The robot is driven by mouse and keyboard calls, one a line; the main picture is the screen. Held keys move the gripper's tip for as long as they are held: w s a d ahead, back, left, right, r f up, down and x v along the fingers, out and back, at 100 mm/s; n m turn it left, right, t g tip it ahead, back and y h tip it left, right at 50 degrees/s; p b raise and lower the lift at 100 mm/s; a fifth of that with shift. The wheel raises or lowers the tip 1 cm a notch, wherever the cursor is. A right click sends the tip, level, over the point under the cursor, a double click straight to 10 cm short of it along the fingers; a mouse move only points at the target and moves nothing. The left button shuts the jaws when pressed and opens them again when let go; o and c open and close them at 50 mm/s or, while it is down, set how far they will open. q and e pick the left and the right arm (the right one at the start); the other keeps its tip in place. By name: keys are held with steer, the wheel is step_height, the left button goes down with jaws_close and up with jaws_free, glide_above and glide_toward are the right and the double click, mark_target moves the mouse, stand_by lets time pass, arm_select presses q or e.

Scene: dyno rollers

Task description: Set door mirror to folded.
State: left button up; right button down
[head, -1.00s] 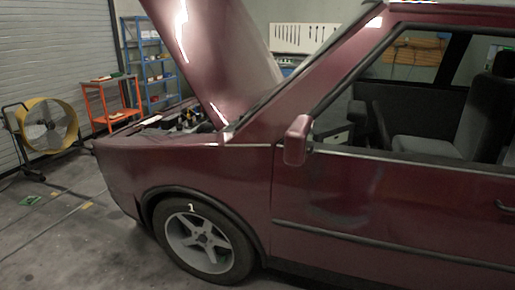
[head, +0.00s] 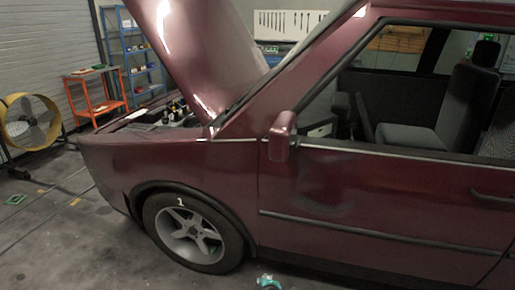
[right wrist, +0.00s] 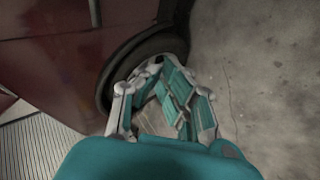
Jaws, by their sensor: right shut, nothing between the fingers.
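The door mirror (head: 281,136) is a dark red housing at the front lower corner of the side window of the red car. It stands out from the door (head: 370,195). My right gripper (right wrist: 165,80) has teal and light grey fingers, is shut and holds nothing. In the right wrist view it is low beside a car wheel (right wrist: 120,70), and no mirror shows there. A small teal and white piece of a gripper (head: 268,281) shows at the bottom of the head view, well below the mirror. My left gripper is not seen for sure.
The raised hood (head: 195,55) is open over the engine bay. The front wheel (head: 195,232) is at lower left. A yellow fan (head: 28,122), an orange cart (head: 97,92) and a blue shelf (head: 133,55) stand behind.

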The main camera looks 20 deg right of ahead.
steer(key=w+a+r+n+t+h, duration=0.1)
steer(key=w+r+t, duration=0.1)
steer(key=r, duration=1.1)
steer(key=w+a+r+n+t+p, duration=0.1)
steer(key=w+r+t, duration=0.1)
steer(key=r, duration=1.1)
steer(key=w+a+r+t+h+p, duration=0.1)
steer(key=w+r+t, duration=0.2)
steer(key=r, duration=1)
steer(key=shift+w+a+n+h, duration=0.3)
steer(key=shift+w+n, duration=0.1)
steer(key=shift+w, duration=0.15)
steer(key=w+d+p, duration=0.4)
steer(key=w+d, duration=0.1)
steer(key=w, duration=0.2)
steer(key=shift+d, duration=0.4)
steer(key=shift+w+f, duration=0.1)
steer(key=shift+f, duration=0.05)
